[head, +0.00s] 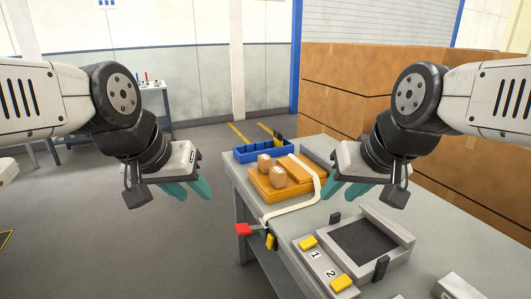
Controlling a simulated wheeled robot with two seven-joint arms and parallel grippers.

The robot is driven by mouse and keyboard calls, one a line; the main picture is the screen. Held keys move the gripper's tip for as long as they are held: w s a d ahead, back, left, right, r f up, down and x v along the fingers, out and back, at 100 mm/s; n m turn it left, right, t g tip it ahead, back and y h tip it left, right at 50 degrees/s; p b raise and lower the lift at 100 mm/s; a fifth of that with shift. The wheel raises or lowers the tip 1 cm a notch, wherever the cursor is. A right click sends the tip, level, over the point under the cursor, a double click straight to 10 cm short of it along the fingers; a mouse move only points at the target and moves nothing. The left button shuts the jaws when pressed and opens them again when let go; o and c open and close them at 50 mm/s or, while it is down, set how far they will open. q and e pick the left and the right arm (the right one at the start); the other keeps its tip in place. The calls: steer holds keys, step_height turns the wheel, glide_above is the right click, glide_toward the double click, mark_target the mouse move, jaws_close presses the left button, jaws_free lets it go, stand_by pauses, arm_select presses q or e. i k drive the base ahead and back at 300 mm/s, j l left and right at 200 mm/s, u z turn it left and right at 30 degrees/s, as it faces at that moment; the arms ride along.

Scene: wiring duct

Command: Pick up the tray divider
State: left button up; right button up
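A blue tray (243,156) with compartments stands at the far end of the grey workbench. A small yellow and dark upright piece (278,138) shows at its back right; I cannot tell for sure whether it is the tray divider. My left gripper (189,190) is open and empty, left of the bench and apart from the tray. My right gripper (345,190) is open and empty above the bench, right of the orange block. Neither gripper touches the tray.
An orange block (262,186) carries small brown boxes (277,177), and a white strip (292,208) runs over it. A red piece (242,230) is at the bench's left edge. In front are a panel marked 1 and 2 (322,263) and a grey dark-floored fixture (402,238).

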mark_target(278, 138)
steer(key=i+j+u, duration=0.15)
steer(key=i+j, duration=0.15)
steer(key=j, duration=0.15)
steer(key=i+j+u, duration=0.2)
steer(key=j, duration=0.25)
steer(key=i+l+u, duration=0.15)
steer(key=i, duration=0.25)
steer(key=i+u, duration=0.15)
steer(key=i, duration=0.3)
